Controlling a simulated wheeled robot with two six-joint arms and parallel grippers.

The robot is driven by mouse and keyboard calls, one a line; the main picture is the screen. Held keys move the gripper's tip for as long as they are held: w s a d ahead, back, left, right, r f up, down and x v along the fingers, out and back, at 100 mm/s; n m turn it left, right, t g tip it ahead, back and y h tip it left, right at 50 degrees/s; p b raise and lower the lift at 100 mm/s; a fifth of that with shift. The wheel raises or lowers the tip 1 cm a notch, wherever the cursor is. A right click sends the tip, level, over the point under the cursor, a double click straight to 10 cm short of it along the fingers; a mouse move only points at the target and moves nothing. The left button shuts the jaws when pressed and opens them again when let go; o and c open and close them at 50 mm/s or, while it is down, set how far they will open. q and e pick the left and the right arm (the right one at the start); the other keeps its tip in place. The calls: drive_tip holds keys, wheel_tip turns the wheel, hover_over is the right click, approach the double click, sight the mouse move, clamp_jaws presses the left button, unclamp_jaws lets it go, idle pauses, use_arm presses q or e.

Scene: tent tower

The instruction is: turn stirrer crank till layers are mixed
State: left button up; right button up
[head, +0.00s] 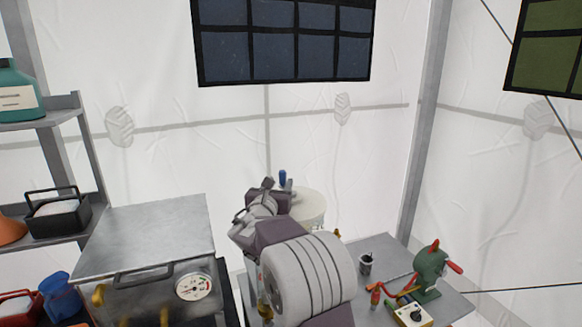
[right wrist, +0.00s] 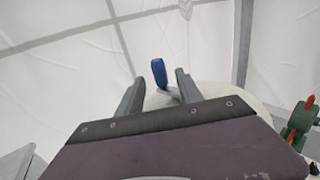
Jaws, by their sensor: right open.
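The stirrer is a pale round drum (head: 308,207) standing on the bench, partly hidden behind my right arm. A blue crank handle (head: 283,178) stands upright above it. In the right wrist view the blue handle (right wrist: 159,73) stands ahead of and between the two open fingers, joined at its foot to a light grey crank arm (right wrist: 171,92). My right gripper (head: 276,184) is open beside the handle; the right wrist view also shows its fingers (right wrist: 158,92) apart. I cannot tell whether either finger touches the handle. The drum's contents are hidden. My left gripper is not in view.
A metal box with a dial (head: 150,235) stands at the left, beside a shelf (head: 62,112) with bottles and baskets. Right of my arm, the bench (head: 385,252) holds a dark cup (head: 366,264), a green hand-cranked device (head: 430,270) and a small yellow box (head: 412,315).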

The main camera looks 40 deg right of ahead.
sight(285, 171)
drive_tip(key=shift+r, duration=0.2)
drive_tip(key=shift+s+a+r+p, duration=0.2)
drive_tip(key=shift+a+r, duration=0.05)
drive_tip(key=shift+r, duration=0.15)
drive_tip(key=shift+s+a+r+p, duration=0.15)
drive_tip(key=shift+s+a+r, duration=0.05)
drive_tip(key=shift+r, duration=0.15)
drive_tip(key=shift+w+d+r+p, duration=0.2)
drive_tip(key=shift+w+d+p, duration=0.1)
drive_tip(key=shift+d+p, duration=0.1)
drive_tip(key=p+x, duration=0.1)
drive_tip(key=x, duration=0.4)
drive_tip(key=f+p+x, duration=0.1)
drive_tip(key=x, duration=0.1)
drive_tip(key=shift+w+d+p, duration=0.25)
drive_tip(key=shift+d+p, duration=0.05)
drive_tip(key=shift+s+a+r, duration=0.15)
drive_tip(key=shift+a, duration=0.05)
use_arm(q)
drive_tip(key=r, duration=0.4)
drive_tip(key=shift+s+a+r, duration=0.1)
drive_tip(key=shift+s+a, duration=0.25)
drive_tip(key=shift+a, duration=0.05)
use_arm(e)
drive_tip(key=shift+d, duration=0.15)
clamp_jaws()
